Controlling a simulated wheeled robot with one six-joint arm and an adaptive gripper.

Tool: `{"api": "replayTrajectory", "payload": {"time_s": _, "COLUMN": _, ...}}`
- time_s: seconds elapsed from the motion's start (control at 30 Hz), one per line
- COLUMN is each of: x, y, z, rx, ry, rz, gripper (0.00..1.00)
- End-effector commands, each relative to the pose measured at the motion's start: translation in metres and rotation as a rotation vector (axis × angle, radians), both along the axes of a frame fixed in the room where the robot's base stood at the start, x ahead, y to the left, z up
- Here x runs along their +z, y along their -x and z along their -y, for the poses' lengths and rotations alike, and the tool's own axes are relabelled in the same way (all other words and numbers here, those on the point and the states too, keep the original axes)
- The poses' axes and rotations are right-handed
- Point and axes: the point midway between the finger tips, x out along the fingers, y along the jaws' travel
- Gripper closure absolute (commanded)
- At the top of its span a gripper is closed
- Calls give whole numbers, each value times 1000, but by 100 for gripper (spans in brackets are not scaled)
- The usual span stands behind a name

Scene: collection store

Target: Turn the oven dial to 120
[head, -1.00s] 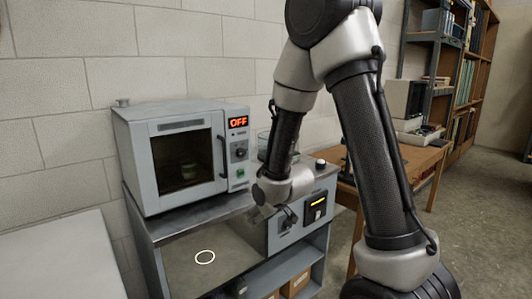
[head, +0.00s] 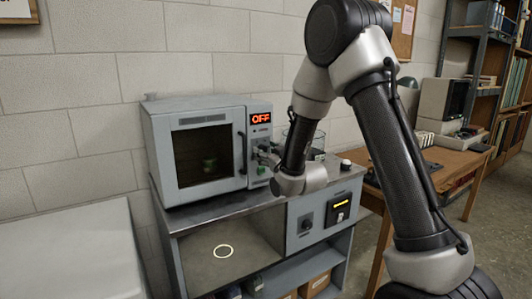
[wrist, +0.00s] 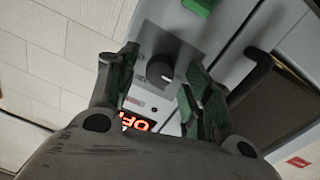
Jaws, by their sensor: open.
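The oven (head: 207,152) is a grey box with a dark window, standing on a metal cabinet. Its display (head: 261,118) reads OFF in red. The round black dial (wrist: 160,69) shows in the wrist view on the oven's control panel, under the display; in the head view my gripper largely hides it. My gripper (head: 266,158) is in front of the panel. In the wrist view my gripper (wrist: 156,82) is open, with one green-padded finger on each side of the dial. I cannot tell whether either finger touches it. The dial's pointer setting is not readable.
A green button (wrist: 200,6) lies near the dial, and the oven door handle (wrist: 250,75) is close to the right finger. A glass vessel (head: 318,140) stands beside the oven.

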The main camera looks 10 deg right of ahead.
Motion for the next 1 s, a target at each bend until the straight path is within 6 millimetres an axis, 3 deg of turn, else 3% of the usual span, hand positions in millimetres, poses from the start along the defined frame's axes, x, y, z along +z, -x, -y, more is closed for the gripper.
{"api": "replayTrajectory", "payload": {"time_s": 0.37, "x": 0, "y": -8, "z": -2, "rx": 0, "ry": 0, "rz": -1, "gripper": 51}}
{"api": "replayTrajectory", "payload": {"time_s": 0.6, "x": 0, "y": -8, "z": -2, "rx": 0, "ry": 0, "rz": -1, "gripper": 95}}
{"api": "replayTrajectory", "payload": {"time_s": 1.0, "x": 0, "y": -7, "z": -2, "rx": 0, "ry": -46, "rz": -17, "gripper": 96}}
